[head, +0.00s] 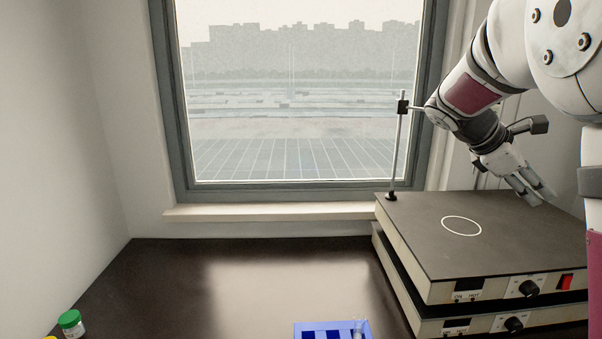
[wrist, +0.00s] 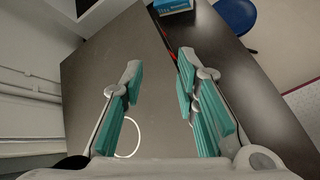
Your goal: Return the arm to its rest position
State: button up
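My gripper (head: 533,194) hangs at the right of the head view, over the back right part of the upper hot plate's dark top (head: 430,225). In the wrist view my gripper (wrist: 157,80) shows its two teal-padded fingers spread well apart. Nothing is between them. The white ring on the plate top (wrist: 128,138) lies near the left finger in the wrist view. My arm reaches in from the upper right of the head view, with the elbow bent and the fingers pointing down to the right.
Two hot plates are stacked on the dark bench (head: 250,290). A thin metal rod (head: 397,150) with a clamp stands at the upper plate's back left corner. A blue rack (head: 313,329) and a green-capped bottle (head: 72,324) are at the front. The bench middle is clear.

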jog(key=s+a+f+m+t+y, duration=0.2)
jog(key=s+a+f+m+y, duration=0.2)
jog(key=s+a, duration=0.8)
jog(key=s+a+f+m+t+y+p, duration=0.1)
jog(key=s+a+m+y, duration=0.5)
jog(key=s+a, duration=0.6)
jog(key=s+f+m+t, duration=0.1)
jog(key=s+f, duration=0.1)
jog(key=s, duration=0.1)
jog(key=shift+s+a+f+m+y, duration=0.3)
jog(key=shift+s+f, duration=0.1)
